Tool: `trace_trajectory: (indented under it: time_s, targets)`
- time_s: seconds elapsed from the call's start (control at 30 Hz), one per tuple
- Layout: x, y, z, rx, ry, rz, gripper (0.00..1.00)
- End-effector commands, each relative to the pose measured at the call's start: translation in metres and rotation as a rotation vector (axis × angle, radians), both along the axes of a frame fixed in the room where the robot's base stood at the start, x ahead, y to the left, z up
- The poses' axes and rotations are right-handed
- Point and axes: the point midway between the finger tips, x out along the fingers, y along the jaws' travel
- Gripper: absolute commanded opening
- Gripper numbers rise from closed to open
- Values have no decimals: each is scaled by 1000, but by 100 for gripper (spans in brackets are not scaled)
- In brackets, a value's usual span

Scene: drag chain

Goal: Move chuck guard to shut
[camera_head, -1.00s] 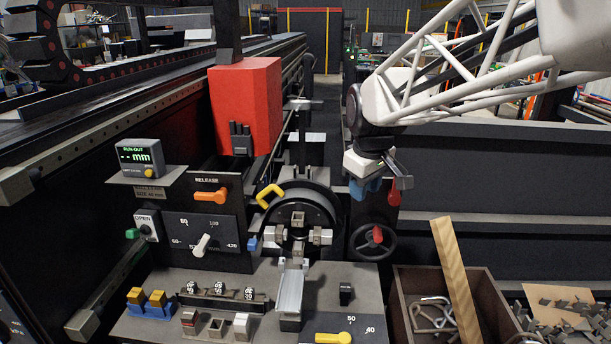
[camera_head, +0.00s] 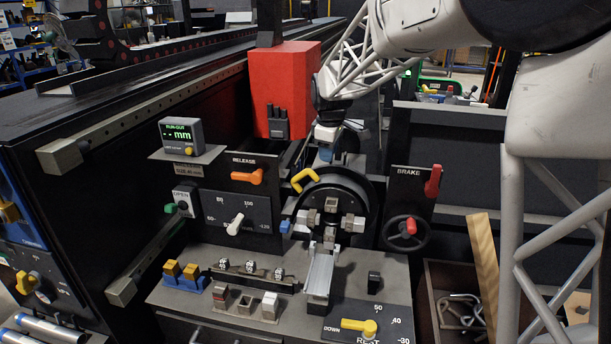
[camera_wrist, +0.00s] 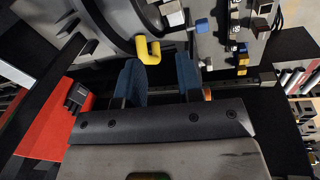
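The chuck (camera_head: 331,215) has pale jaws and faces me on the dark machine. A dark curved cover (camera_head: 362,190), which looks like the chuck guard, arcs around it. A yellow hooked handle (camera_head: 304,180) sits at its upper left; it also shows in the wrist view (camera_wrist: 148,51). My gripper (camera_head: 326,152) is above the chuck, just up and right of the handle. In the wrist view my gripper (camera_wrist: 160,72) has its blue fingers apart with nothing between them. The handle lies just beyond the fingertips, nearer the left finger. Any contact cannot be told.
A red box (camera_head: 285,90) stands close left of my gripper. The orange RELEASE lever (camera_head: 247,177) is left of the chuck. The red BRAKE lever (camera_head: 432,182) and a handwheel (camera_head: 406,232) are to the right. A wooden bin (camera_head: 452,275) stands lower right.

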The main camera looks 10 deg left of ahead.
Motion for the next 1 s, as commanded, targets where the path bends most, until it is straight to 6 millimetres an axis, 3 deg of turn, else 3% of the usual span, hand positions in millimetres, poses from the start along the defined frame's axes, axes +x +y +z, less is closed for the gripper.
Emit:
trace_trajectory:
  time_s: [0.2, 0.5, 0.7, 1.0]
  targets:
    - [30, 41, -22, -17, 4, 115, 34]
    - [62, 82, -53, -48, 10, 258, 34]
    - [72, 94, -64, -59, 12, 307, 34]
    - [73, 96, -66, -61, 12, 313, 34]
